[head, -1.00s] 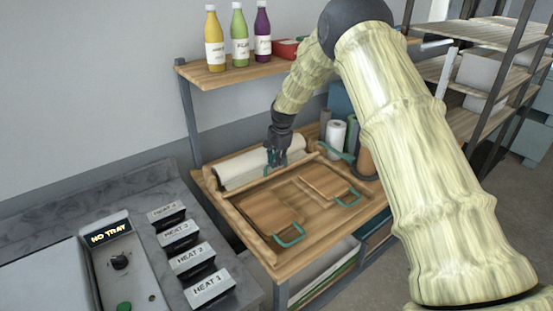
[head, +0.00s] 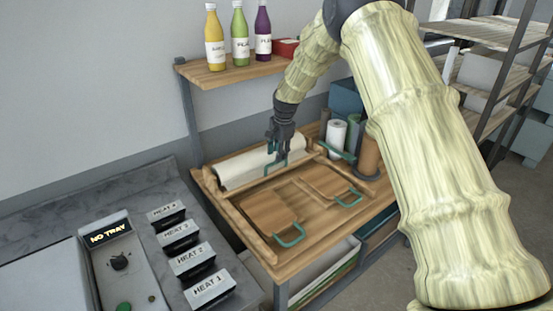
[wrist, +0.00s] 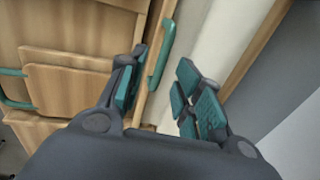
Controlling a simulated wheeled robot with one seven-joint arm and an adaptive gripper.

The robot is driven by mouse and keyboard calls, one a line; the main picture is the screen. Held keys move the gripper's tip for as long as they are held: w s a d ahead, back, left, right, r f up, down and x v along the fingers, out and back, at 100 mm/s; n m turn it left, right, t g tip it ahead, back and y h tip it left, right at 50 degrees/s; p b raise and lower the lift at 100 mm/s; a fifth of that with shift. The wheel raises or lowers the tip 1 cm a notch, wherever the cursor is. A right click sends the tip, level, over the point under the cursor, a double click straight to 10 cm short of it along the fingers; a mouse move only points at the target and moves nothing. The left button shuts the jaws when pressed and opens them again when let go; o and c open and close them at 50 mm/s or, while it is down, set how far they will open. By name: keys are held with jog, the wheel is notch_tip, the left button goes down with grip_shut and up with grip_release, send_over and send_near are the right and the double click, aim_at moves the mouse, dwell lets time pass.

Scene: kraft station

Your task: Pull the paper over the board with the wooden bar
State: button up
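A white paper roll (head: 238,167) lies at the back of the wooden station top. The wooden bar (head: 250,184) runs along its front side, with a teal handle (head: 272,170) standing up from it. The handle also shows in the wrist view (wrist: 162,55), beside the pale paper roll (wrist: 205,45). My gripper (head: 280,148) is just above the handle and roll. Two wooden boards, front (head: 266,212) and rear (head: 325,180), lie before the bar.
Each board has a teal handle, front (head: 291,237) and right (head: 349,198). Upright rolls (head: 336,138) stand at the back right. A shelf with bottles (head: 214,40) is above. A heat panel (head: 110,240) and labelled slots (head: 192,260) are at the left.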

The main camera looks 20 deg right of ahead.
notch_tip(320, 180, up, 8)
jog(key=s, duration=0.1)
jog(key=shift+s+d+f, duration=0.25)
jog(key=shift+s, duration=0.05)
dwell(0.3)
